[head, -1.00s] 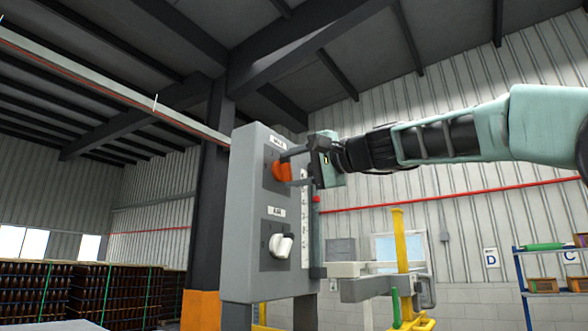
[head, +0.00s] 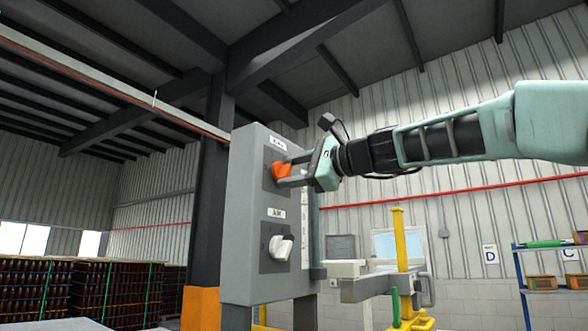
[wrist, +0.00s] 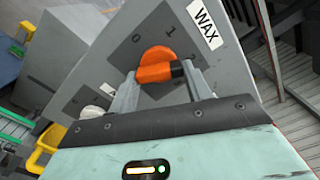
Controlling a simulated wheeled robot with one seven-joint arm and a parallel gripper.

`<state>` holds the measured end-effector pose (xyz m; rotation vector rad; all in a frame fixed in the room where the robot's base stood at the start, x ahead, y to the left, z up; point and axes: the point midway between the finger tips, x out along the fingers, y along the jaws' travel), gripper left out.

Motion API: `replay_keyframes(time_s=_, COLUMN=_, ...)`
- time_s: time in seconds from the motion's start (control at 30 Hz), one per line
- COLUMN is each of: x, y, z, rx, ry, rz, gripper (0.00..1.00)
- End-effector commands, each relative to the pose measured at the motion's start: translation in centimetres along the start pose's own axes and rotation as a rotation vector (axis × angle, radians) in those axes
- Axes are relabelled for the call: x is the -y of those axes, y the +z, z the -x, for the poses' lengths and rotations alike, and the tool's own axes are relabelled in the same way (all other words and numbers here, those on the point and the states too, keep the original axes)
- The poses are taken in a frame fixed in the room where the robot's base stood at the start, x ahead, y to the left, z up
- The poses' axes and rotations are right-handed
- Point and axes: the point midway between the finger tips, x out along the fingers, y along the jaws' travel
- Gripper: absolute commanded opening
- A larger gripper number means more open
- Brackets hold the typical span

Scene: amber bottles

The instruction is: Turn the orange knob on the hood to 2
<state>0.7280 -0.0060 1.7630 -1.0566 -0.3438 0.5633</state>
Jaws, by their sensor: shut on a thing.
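The orange knob (head: 281,170) is on the upper part of a grey control box (head: 240,240), under a small white label. In the wrist view the knob (wrist: 156,66) has a dark end, and the label reads WAX (wrist: 205,24). The marks 0 (wrist: 137,38) and 1 (wrist: 169,29) are legible beside it; a further mark on the right is partly hidden. My gripper (head: 287,171) is shut on the knob, with one finger on each side. I cannot tell exactly which mark the knob points to.
A white knob (head: 281,248) sits lower on the same box, under a label that seems to read AIR. A dark column (head: 210,210) stands behind the box. A yellow post (head: 400,240) stands to the right. Stacked crates of bottles (head: 80,290) are at the far left.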

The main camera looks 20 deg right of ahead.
Motion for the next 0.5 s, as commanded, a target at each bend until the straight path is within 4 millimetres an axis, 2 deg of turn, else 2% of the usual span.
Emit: replay_keyframes(time_s=0.5, x=-0.08, y=-0.22, z=0.02, rx=-0.004, ry=0.000, rz=-0.049, gripper=0.26)
